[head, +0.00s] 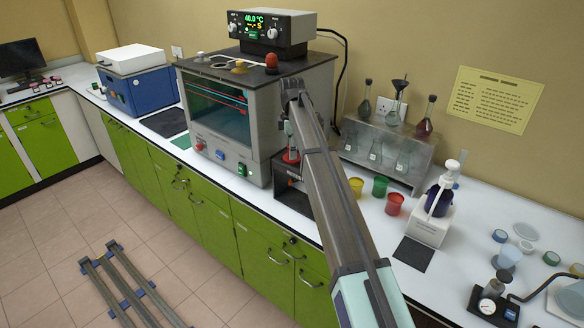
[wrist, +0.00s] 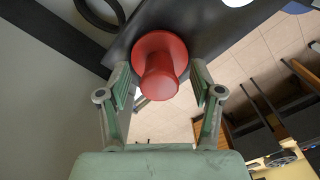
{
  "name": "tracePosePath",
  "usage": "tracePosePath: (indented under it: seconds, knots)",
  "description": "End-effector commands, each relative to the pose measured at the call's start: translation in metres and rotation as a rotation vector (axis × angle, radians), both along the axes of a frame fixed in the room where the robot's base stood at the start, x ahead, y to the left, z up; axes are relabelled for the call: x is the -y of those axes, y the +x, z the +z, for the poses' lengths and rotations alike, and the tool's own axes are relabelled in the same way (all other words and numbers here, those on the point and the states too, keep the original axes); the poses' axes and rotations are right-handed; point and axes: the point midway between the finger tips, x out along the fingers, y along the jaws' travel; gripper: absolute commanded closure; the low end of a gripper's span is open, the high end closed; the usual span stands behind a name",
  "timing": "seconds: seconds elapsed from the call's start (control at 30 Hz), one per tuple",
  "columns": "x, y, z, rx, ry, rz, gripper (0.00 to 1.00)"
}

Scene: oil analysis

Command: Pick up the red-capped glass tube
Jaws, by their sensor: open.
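A red cap (wrist: 160,68) with a wide round flange shows in the wrist view, between my gripper's (wrist: 160,90) two spread fingers. Gaps show on both sides, and the fingers do not clasp it. The glass tube below the cap is hidden in this view. In the head view, my gripper (head: 289,143) hangs beside the right side of the grey bath, pointing down, partly hidden by my arm. A red piece (head: 290,157), apparently this cap, shows just below it over a small dark stand (head: 283,183).
The grey bath (head: 262,140) stands close on the left, with another red stopper (head: 272,62) on top. A glassware rack (head: 392,150) and coloured cups (head: 379,187) stand to the right. Dark and grey surfaces lie close around the cap in the wrist view.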

Motion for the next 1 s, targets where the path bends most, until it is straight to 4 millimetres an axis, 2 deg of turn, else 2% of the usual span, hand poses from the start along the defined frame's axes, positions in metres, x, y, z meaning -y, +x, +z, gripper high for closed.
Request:
tracePosePath:
  seconds: [0.03, 0.07, 0.2, 0.23, 0.67, 0.87, 1.0]
  knots:
    - [0.0, 0.0, 0.0, 0.0, 0.0, 0.0, 0.35]
    - [0.0, 0.0, 0.0, 0.0, 0.0, 0.0, 0.42]
    - [0.0, 0.0, 0.0, 0.0, 0.0, 0.0, 0.91]
    - [0.0, 0.0, 0.0, 0.0, 0.0, 0.0, 1.0]
    - [0.0, 0.0, 0.002, 0.0, 0.0, 0.0, 1.0]
    - [0.0, 0.001, 0.016, 0.002, 0.0, 0.0, 1.0]
    - [-0.001, 0.002, 0.034, 0.002, 0.0, 0.0, 1.0]
